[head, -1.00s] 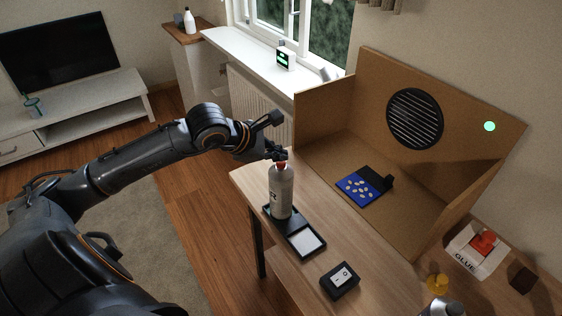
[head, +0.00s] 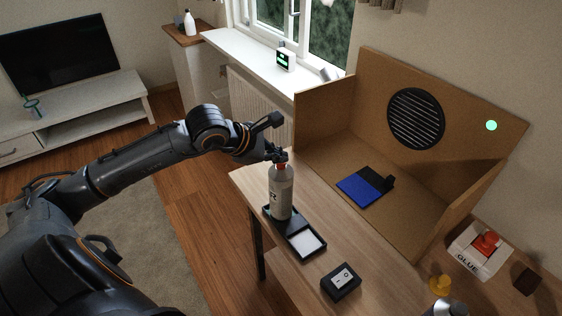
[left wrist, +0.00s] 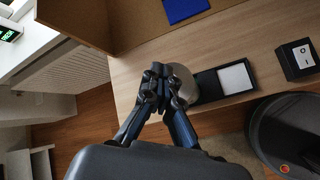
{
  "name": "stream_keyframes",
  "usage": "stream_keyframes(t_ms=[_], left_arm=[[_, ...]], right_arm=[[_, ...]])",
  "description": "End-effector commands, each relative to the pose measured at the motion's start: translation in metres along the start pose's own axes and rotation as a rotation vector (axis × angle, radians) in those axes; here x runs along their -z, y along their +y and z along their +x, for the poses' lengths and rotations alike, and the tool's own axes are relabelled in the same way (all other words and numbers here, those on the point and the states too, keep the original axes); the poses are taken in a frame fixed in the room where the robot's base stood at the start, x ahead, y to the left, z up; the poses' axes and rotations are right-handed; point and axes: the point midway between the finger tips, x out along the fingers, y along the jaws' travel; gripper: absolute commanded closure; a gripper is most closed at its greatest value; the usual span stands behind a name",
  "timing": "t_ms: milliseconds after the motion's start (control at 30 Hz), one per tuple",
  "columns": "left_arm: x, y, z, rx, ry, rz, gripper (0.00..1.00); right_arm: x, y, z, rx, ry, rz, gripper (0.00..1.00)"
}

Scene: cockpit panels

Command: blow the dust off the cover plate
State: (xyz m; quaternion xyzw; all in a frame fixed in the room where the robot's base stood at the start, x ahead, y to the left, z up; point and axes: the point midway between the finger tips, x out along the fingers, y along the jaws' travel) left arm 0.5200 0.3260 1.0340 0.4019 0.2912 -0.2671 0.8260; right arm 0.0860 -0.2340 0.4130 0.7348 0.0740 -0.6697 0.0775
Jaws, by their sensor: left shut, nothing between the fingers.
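The blue cover plate (head: 362,187) lies on the floor of the brown box with a dark block at its right end, and its face looks bare. It also shows partly in the left wrist view (left wrist: 186,8). My right gripper is not in view.
The brown box (head: 325,112) has a round black grille (head: 416,118) and a green light (head: 491,125). A black switch box (head: 341,281) sits at the table front. A glue box (head: 478,252) and yellow object (head: 440,283) are at the right.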

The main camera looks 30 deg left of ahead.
Motion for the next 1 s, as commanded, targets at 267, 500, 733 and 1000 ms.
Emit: stream_keyframes(t_ms=[267, 500, 733, 1000], left_arm=[[0.001, -0.001, 0.001, 0.002, 0.002, -0.001, 1.00], [-0.002, 0.002, -0.003, 0.002, 0.002, 0.000, 1.00], [-0.008, 0.009, -0.012, 0.001, 0.001, 0.000, 1.00], [-0.009, 0.009, -0.012, 0.001, 0.001, 0.000, 1.00]], right_arm=[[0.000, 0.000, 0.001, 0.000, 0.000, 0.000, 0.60], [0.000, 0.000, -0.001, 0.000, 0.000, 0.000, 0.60], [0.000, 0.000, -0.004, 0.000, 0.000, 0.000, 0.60], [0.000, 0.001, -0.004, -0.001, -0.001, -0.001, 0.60]])
